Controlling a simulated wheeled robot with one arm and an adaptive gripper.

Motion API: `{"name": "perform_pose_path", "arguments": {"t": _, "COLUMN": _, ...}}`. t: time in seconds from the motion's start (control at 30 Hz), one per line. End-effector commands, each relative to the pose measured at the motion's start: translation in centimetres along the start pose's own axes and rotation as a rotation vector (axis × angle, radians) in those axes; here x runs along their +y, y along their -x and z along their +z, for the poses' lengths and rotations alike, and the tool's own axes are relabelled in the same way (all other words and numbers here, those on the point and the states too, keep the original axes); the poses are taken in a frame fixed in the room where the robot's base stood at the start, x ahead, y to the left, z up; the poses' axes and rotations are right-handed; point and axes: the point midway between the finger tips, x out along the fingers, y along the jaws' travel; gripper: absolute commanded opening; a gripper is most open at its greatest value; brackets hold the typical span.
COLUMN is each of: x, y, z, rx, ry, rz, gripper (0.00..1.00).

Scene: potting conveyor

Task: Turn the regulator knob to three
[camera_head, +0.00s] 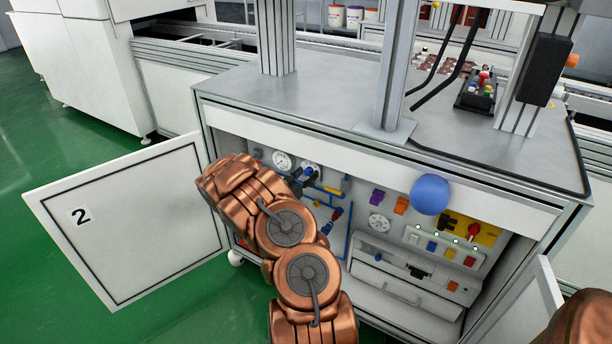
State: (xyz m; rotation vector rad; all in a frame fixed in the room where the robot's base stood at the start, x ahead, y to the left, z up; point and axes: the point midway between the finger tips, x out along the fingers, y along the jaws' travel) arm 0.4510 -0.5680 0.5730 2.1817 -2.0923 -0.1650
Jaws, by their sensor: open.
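The open cabinet under the grey workbench holds a panel of pneumatic parts. Two round white gauges, a left gauge (282,160) and a right gauge (311,170), sit at its upper left. A dark, bluish part (302,178) shows just in front of the right gauge. I cannot tell if it is the regulator or part of my gripper. A white dial (378,223) sits farther right. No regulator number is readable. My copper arm reaches up in front of the panel's left side. Its wrist end is left of the gauges, and I cannot make out my gripper, which seems hidden behind the arm.
The left cabinet door (130,220), marked 2, stands open; the right door (523,305) is also open. Blue pipes (347,232) run beside my arm. A blue ball (430,194) shows before the cabinet's top edge. A red switch (473,231) sits at right.

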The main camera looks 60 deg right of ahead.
Motion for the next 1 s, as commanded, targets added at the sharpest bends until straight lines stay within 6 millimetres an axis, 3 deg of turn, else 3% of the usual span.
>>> {"name": "perform_pose_path", "arguments": {"t": 0.07, "x": -0.01, "y": 0.02, "z": 0.0, "rx": 0.0, "ry": 0.0, "rz": 0.0, "gripper": 0.53}}
{"name": "perform_pose_path", "arguments": {"t": 0.57, "x": -0.02, "y": 0.04, "z": 0.0, "rx": 0.0, "ry": 0.0, "rz": 0.0, "gripper": 0.01}}
{"name": "perform_pose_path", "arguments": {"t": 1.0, "x": -0.04, "y": 0.12, "z": 0.13, "rx": -0.003, "ry": -0.045, "rz": 0.0, "gripper": 0.0}}
